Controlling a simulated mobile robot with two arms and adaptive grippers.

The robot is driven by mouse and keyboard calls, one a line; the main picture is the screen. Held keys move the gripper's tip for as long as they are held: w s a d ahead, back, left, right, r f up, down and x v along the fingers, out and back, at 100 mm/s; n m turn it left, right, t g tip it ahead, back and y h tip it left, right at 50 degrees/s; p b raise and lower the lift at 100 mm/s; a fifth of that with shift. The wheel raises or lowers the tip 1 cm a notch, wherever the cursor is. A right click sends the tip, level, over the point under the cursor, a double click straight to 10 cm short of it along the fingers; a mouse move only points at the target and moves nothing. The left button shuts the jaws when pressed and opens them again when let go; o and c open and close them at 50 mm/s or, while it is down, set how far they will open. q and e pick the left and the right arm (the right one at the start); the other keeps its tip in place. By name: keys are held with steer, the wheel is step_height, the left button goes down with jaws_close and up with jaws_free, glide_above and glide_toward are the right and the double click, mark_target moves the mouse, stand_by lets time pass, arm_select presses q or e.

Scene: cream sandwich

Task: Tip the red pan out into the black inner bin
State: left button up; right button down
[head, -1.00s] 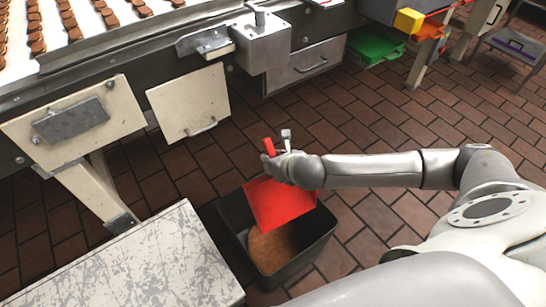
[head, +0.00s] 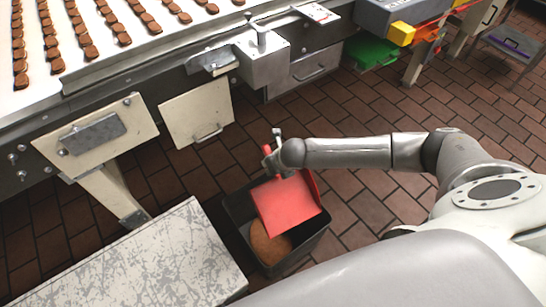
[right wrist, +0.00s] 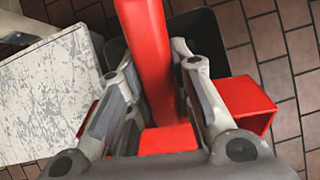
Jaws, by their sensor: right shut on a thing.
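The red pan (head: 287,207) is tilted over the black inner bin (head: 317,245), its flat face showing and its handle up. My right gripper (head: 274,155) is shut on the pan's handle, which also shows in the right wrist view (right wrist: 148,50) between the two fingers (right wrist: 155,85). The bin stands on the floor and holds a brown mass (head: 268,243). The pan hides part of the bin's inside, and I cannot tell whether anything is still on the pan. My left gripper is not in view.
A scratched pale table top (head: 150,260) stands left of the bin. A conveyor (head: 180,45) with rows of brown cookies runs along the back, with a cream panel (head: 195,108) below it. A green crate (head: 371,52) lies farther back. Brick floor (head: 370,110) is clear at the right.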

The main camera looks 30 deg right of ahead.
steer(key=r+g+p, duration=0.2)
steer(key=p, duration=0.1)
steer(key=shift+w, duration=0.15)
steer(key=shift+g+p, duration=0.5)
steer(key=shift+g, duration=0.3)
steer(key=shift+r+g, duration=0.15)
steer(key=shift+g, duration=0.35)
steer(key=shift+g+b, duration=0.3)
steer(key=shift+b, duration=0.05)
steer(key=shift+r+g, duration=0.15)
steer(key=shift+g, duration=0.15)
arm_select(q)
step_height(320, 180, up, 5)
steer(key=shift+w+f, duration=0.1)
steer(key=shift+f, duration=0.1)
arm_select(e)
steer(key=shift+r, duration=0.1)
